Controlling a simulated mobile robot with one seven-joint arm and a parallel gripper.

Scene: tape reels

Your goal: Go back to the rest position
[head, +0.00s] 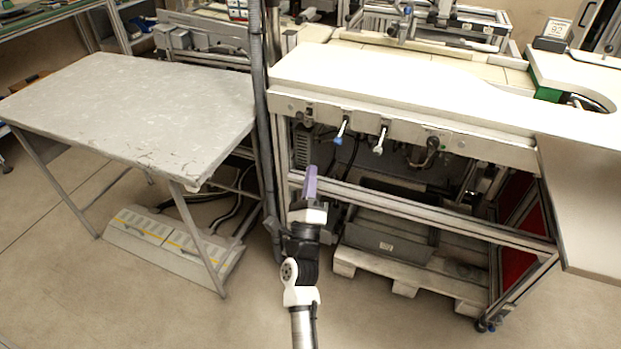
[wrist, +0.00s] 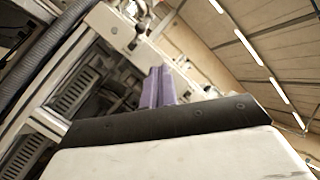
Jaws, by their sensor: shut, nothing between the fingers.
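My gripper (head: 310,184) has purple fingers and is in the middle of the head view, in front of the workbench frame. The fingers are shut together with nothing between them. In the wrist view the purple fingers (wrist: 157,88) show above the dark edge of my gripper body, pressed side by side. The gripper is raised off the floor and stands apart from the tables. No tape reel can be made out in either view.
A grey folding table (head: 130,105) with an empty top stands at the left. A white workbench (head: 400,85) with levers below its edge is at the right. A vertical post (head: 262,120) stands between them. A pallet (head: 400,275) lies under the bench. The front floor is clear.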

